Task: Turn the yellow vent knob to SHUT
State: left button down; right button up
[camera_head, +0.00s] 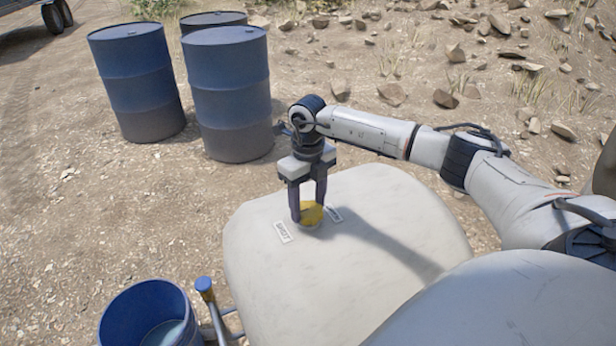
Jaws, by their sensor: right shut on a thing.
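The yellow vent knob (312,214) sits on top of the pale rounded tank (265,262). A white label reading SHUT (282,232) is to the left of the knob, and a second small label (335,214) is to its right, its text too small to read. My right gripper (308,209) comes down from above, with its fingers shut on the knob. The fingers hide part of the knob, and I cannot tell which label it points to. My left gripper is out of view.
Blue drums (228,95) stand on the dirt behind the tank at the left. A blue bucket (150,312) with liquid in it stands at the front left, next to a blue-capped pipe (206,292). Loose rocks (445,98) lie on the slope behind. Open ground lies left of the tank.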

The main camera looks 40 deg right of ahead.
aim_at(309, 209)
dwell(0.3)
jog(key=o, duration=1.1)
jog(key=shift+c, duration=0.2)
notch_tip(309, 209, up, 10)
jog(key=shift+r, duration=0.2)
jog(key=shift+s, duration=0.1)
